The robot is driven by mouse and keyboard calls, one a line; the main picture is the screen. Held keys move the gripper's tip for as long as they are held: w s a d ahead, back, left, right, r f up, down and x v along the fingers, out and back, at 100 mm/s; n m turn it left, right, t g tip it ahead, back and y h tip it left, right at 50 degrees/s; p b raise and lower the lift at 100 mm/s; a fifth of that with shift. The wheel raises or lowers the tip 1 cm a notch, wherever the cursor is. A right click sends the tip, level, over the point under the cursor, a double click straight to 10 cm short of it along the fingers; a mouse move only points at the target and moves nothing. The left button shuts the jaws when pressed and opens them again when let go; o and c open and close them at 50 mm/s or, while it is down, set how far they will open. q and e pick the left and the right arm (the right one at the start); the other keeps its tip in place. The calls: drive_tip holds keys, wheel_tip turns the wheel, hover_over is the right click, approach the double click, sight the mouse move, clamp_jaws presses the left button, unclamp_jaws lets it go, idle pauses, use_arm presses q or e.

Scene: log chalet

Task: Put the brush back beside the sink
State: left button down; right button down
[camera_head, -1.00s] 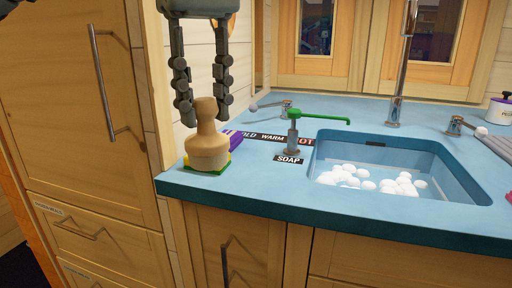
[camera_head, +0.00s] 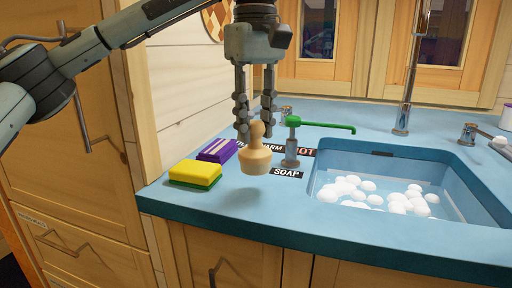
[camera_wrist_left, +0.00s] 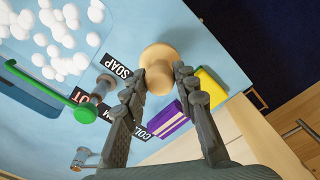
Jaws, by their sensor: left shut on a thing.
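The brush (camera_head: 256,160) is a pale wooden piece with a rounded knob on top. My left gripper (camera_head: 255,125) points down and is shut on its knob, holding it upright, apparently a little above the counter. The brush hangs left of the green-spouted soap dispenser (camera_head: 291,145) and right of the yellow and green sponge (camera_head: 196,173). In the left wrist view the brush (camera_wrist_left: 158,58) sits between the fingertips. The sink (camera_head: 335,160), with several white foam balls in it, is to the right. My right gripper is out of view.
A purple packet (camera_head: 218,150) lies behind the sponge. SOAP (camera_head: 286,174) and temperature labels are on the blue counter (camera_head: 260,205). The tall tap (camera_head: 404,110) stands behind the sink. The counter front between sponge and sink is clear.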

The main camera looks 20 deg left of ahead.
sight(256, 146)
use_arm(q)
drive_tip(key=shift+w+f, duration=0.15)
drive_tip(key=shift+w, duration=0.1)
drive_tip(key=shift+f, duration=0.4)
wheel_tip(256, 146, down, 2)
drive_tip(key=shift+f+b, duration=0.15)
drive_tip(key=shift+b, duration=0.15)
drive_tip(key=shift+f, duration=0.4)
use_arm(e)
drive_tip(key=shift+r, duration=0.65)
use_arm(q)
drive_tip(key=shift+f, duration=0.15)
drive_tip(key=c, duration=1.6)
unclamp_jaws()
drive_tip(key=o, duration=0.4)
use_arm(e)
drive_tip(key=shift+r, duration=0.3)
